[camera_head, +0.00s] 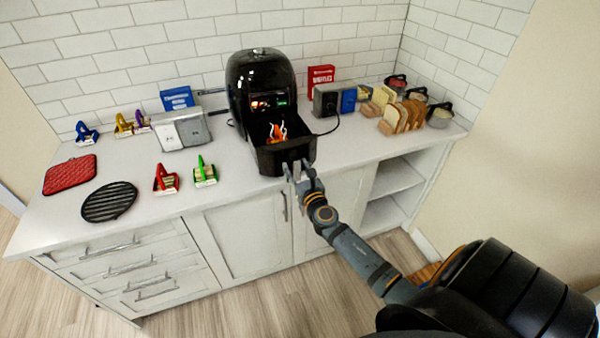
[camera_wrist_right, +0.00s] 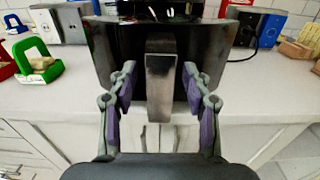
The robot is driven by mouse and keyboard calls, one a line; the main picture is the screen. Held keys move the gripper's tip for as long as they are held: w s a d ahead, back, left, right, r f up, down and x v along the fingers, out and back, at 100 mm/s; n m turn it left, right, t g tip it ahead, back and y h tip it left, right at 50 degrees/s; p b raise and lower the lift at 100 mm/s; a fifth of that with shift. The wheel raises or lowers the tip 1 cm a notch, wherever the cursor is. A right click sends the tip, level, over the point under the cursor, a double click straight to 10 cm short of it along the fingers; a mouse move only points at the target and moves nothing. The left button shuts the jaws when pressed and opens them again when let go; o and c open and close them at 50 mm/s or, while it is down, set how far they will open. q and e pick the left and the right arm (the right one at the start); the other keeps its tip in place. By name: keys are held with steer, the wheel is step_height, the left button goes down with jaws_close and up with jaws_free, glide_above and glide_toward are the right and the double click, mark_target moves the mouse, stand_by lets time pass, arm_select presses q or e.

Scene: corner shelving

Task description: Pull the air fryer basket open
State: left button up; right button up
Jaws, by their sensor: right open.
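The black air fryer (camera_head: 252,75) stands on the counter against the tiled wall. Its basket (camera_head: 284,154) is pulled out toward the front, and orange and white contents show inside. In the right wrist view the basket front (camera_wrist_right: 110,45) fills the upper middle, with its upright handle (camera_wrist_right: 160,85) in the centre. My right gripper (camera_head: 297,166) is at the basket's front; in the right wrist view its open fingers (camera_wrist_right: 160,88) stand on either side of the handle, with gaps visible. My left gripper is not in view.
A silver toaster (camera_head: 182,131) stands left of the fryer, and a dark toaster (camera_head: 326,99) stands right. Red and green gadgets (camera_head: 205,172) sit near the front edge. A red mitt (camera_head: 70,174) and black trivet (camera_head: 109,201) lie at left. Bread slices (camera_head: 403,117) stand at right.

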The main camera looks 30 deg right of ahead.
steer(key=v, duration=1.1)
steer(key=shift+s, duration=0.3)
steer(key=shift+f, duration=0.1)
steer(key=s+d+f+m+g, duration=0.1)
steer(key=s+f+m+g, duration=0.3)
steer(key=f, duration=0.7)
steer(key=s+d+f+m+g, duration=0.2)
steer(key=s+f+m, duration=0.3)
steer(key=f, duration=0.5)
steer(key=s+d+f+m+g, duration=0.1)
steer(key=s+f+m+g, duration=0.2)
steer(key=f+m, duration=0.55)
steer(key=s+a+f+m+g+y, duration=0.1)
steer(key=s+a+f+m+g, duration=0.2)
steer(key=s+f, duration=0.7)
steer(key=s+a+f+m+g+y, duration=0.2)
steer(key=s+a+f+m+g, duration=0.2)
steer(key=s, duration=1.2)
step_height(320, 180, down, 7)
steer(key=a+m, duration=0.3)
steer(key=m, duration=0.5)
steer(key=shift+r+y, duration=0.15)
steer(key=shift+y, duration=0.15)
